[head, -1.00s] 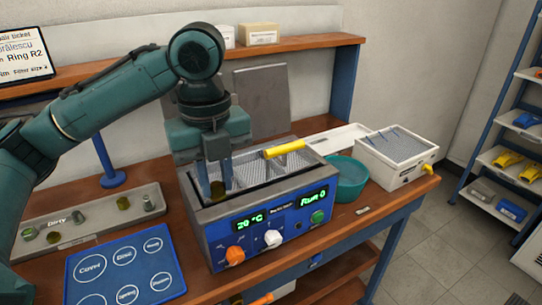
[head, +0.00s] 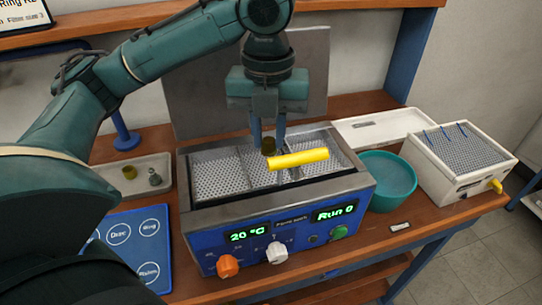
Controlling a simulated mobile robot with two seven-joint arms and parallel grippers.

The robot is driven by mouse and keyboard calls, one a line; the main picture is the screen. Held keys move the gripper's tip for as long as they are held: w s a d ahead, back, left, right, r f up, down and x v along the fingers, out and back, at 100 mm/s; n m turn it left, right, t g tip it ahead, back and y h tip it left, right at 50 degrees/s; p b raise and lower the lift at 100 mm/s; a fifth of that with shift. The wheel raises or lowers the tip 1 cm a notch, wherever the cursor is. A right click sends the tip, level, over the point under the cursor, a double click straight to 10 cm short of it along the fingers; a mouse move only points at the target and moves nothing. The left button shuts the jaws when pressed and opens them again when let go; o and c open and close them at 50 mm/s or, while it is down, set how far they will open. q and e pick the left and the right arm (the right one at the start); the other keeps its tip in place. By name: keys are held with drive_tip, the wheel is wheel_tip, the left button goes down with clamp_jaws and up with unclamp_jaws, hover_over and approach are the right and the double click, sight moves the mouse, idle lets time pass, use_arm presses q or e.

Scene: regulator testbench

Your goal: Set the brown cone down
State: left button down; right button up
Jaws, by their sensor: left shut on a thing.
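My left gripper (head: 268,143) points down over the middle of the bath of the blue-fronted machine (head: 275,240). It is shut on the small brown cone (head: 268,147), which shows between the fingertips. The cone is above the mesh baskets and just behind the left end of the yellow handle (head: 300,158); I cannot tell whether it touches the handle. The left mesh compartment (head: 212,178) shows empty. The handle partly hides the middle and right compartments. My right gripper is not in view.
The machine's front shows "20 °C" and "Run 0". A teal bowl (head: 388,180) and a white mesh-topped box (head: 462,160) stand to the right. A grey tray (head: 110,176) with small parts and a blue labelled mat (head: 140,250) lie left, partly behind my arm.

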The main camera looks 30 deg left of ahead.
sight(270, 154)
use_arm(q)
wheel_tip(270, 154, down, 5)
drive_tip(key=shift+r, duration=0.2)
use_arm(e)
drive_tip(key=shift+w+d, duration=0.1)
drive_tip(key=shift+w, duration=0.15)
use_arm(q)
drive_tip(key=shift+f, duration=0.1)
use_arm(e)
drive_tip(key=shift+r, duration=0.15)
use_arm(q)
drive_tip(key=c, duration=1.3)
unclamp_jaws()
drive_tip(key=shift+o, duration=0.2)
wheel_tip(270, 154, up, 11)
drive_tip(key=shift+r+p, duration=0.1)
drive_tip(key=shift+p, duration=0.85)
drive_tip(key=shift+r, duration=0.55)
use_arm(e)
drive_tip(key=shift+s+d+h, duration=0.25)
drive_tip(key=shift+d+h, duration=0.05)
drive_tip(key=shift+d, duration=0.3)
